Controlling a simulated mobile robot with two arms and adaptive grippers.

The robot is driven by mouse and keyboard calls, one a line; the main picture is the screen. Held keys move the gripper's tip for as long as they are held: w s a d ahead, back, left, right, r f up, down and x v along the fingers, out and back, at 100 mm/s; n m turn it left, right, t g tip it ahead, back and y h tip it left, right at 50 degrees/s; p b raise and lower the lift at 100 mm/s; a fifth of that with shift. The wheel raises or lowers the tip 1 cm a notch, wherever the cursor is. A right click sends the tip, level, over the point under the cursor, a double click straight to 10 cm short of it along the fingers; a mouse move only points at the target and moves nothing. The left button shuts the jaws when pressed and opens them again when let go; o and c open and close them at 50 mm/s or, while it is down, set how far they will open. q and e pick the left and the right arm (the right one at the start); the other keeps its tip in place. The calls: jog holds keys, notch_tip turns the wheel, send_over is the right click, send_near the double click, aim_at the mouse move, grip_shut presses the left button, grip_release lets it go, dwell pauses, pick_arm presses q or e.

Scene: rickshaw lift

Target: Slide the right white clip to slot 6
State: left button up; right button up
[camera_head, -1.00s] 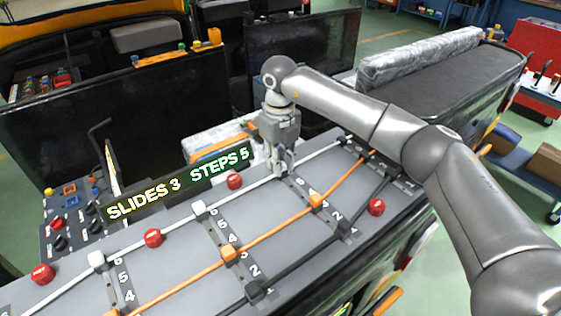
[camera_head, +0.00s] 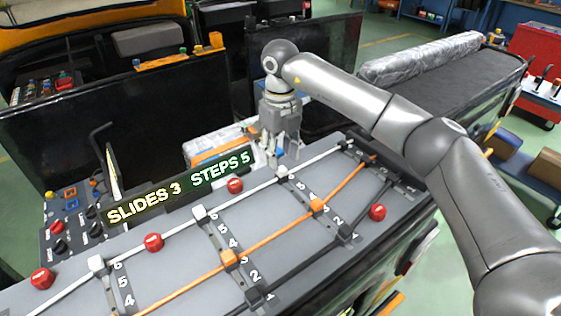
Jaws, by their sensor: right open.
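The white rod runs diagonally across the grey panel (camera_head: 180,250) and carries small white clips. The right white clip (camera_head: 282,172) sits at the top end of the right numbered strip, beside a digit that looks like 6. The other white clips are the middle one (camera_head: 199,212) and the left one (camera_head: 96,264). My right gripper (camera_head: 283,154) is open and empty, pointing down just above and behind the right clip, apart from it. My left gripper is not in view.
An orange rod with orange clips (camera_head: 317,206) and a black rod with black clips (camera_head: 345,232) run parallel. Red knobs (camera_head: 235,185) stand on the panel. A sign (camera_head: 180,187) reading "SLIDES 3 STEPS 5" stands at the panel's back edge.

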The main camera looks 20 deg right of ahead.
aim_at(280, 167)
notch_tip(280, 167, up, 8)
jog(key=shift+r, duration=0.1)
dwell(0.4)
